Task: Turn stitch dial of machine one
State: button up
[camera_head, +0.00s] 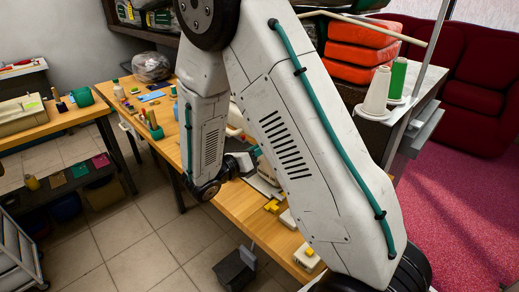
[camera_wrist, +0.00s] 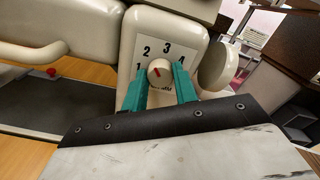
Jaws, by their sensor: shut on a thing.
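In the wrist view, the stitch dial (camera_wrist: 159,71) is a small round cream knob with a red mark. It sits on a pale plate (camera_wrist: 178,52) printed with numbers 1 to 4. The red mark slants to the upper left, roughly towards the 2. The dial is on the cream sewing machine (camera_wrist: 75,30). My gripper (camera_wrist: 160,76) has teal fingers, one on each side of the dial, shut on it. In the head view, my arm hides most of the machine and the dial.
A cream rounded part (camera_wrist: 214,66) of the machine is close right of my fingers. In the head view, the wooden table (camera_head: 245,208) carries small cream and yellow items near its front. Thread cones (camera_head: 376,93) and stacked orange bundles (camera_head: 358,50) stand right.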

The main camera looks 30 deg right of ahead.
jog(key=shift+n, duration=1)
jog(key=o, duration=1)
jog(key=shift+c, duration=0.2)
jog(key=s+a, duration=0.1)
jog(key=a, duration=0.6)
jog(key=shift+s+a, duration=0.3)
